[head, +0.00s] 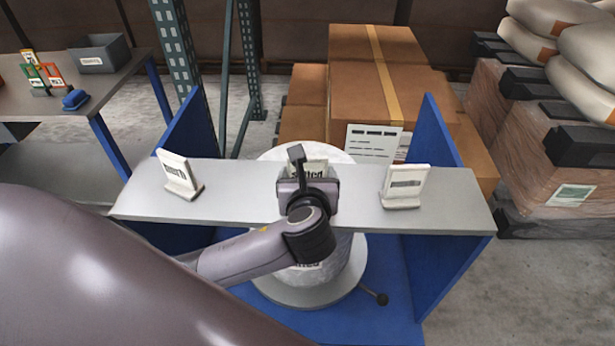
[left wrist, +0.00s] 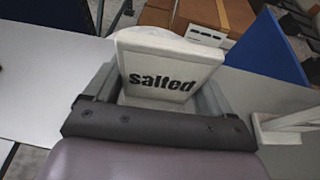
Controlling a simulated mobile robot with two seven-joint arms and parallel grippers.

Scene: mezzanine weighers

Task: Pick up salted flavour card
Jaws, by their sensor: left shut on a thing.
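The salted flavour card (head: 312,168) is a pale upright card with dark lettering, at the middle of the grey shelf (head: 245,190). In the left wrist view the card (left wrist: 168,62) faces me and the word "salted" is readable. My left gripper (head: 307,186) is shut on the card, with one finger at each side; it also shows in the left wrist view (left wrist: 157,98). The card's lower part is hidden by the gripper, so I cannot tell whether it touches the shelf. My right gripper is not in view.
Two other white cards on stands, left (head: 179,174) and right (head: 405,186), stand on the shelf. Blue side panels (head: 441,130) rise at both ends. A round white drum (head: 345,258) is below. A side table (head: 125,70) holds a grey bin (head: 98,56).

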